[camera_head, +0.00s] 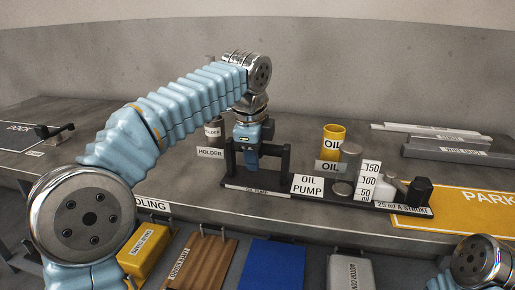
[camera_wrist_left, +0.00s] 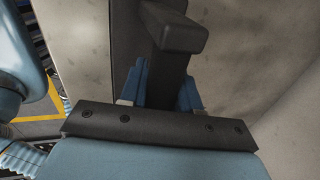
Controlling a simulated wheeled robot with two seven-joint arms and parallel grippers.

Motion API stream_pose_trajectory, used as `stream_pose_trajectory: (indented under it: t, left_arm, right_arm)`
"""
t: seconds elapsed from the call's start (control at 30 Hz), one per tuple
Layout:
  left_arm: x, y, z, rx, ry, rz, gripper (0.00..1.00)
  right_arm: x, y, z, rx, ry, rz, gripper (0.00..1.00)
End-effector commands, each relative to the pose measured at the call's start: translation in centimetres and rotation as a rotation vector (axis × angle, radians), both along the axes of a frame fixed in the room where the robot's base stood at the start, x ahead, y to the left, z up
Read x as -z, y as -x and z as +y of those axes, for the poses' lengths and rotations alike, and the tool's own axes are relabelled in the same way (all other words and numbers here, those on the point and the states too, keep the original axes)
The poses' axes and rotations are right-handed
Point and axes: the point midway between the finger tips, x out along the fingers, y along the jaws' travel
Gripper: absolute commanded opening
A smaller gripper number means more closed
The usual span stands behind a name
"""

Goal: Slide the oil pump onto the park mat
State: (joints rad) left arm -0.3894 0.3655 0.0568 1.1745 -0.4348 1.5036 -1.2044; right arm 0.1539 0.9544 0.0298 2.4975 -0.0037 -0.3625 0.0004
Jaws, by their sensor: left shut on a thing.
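The oil pump (camera_head: 322,196) is a long dark base on the bench with a black upright handle frame at its left end. A yellow oil can, a grey cylinder, a 50-100-150 scale and a black block stand along it. My left gripper (camera_head: 249,158) points down at the handle frame and is shut on it. In the left wrist view the blue fingers (camera_wrist_left: 163,88) sit either side of a dark bar. The yellow park mat (camera_head: 465,203) lies at the right; the pump's right end overlaps its left edge in the picture. My right gripper is out of view.
A holder (camera_head: 211,153) stands behind the left gripper. Long grey bars and blocks (camera_head: 458,148) lie at the back right. A dock mat (camera_head: 20,134) is at the far left. Below the bench's front edge are a yellow bin (camera_head: 148,250), a brown pallet (camera_head: 198,262) and a blue one (camera_head: 272,265).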

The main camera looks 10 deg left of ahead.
Motion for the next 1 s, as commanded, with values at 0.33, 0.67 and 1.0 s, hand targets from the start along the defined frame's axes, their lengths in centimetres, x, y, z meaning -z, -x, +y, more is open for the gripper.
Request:
stream_pose_trajectory:
  t: [0.33,0.67,1.0]
  left_arm:
    - [-0.1,0.0,-0.4,0.002,-0.001,0.0,0.0]
    - [-0.2,0.0,-4.2,0.002,0.0,0.002,0.0]
    - [0.0,0.0,-8.2,0.004,0.0,0.001,0.0]
  right_arm:
    - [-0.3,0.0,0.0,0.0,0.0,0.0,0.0]
    - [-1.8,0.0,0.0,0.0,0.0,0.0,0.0]
    - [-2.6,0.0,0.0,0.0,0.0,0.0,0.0]
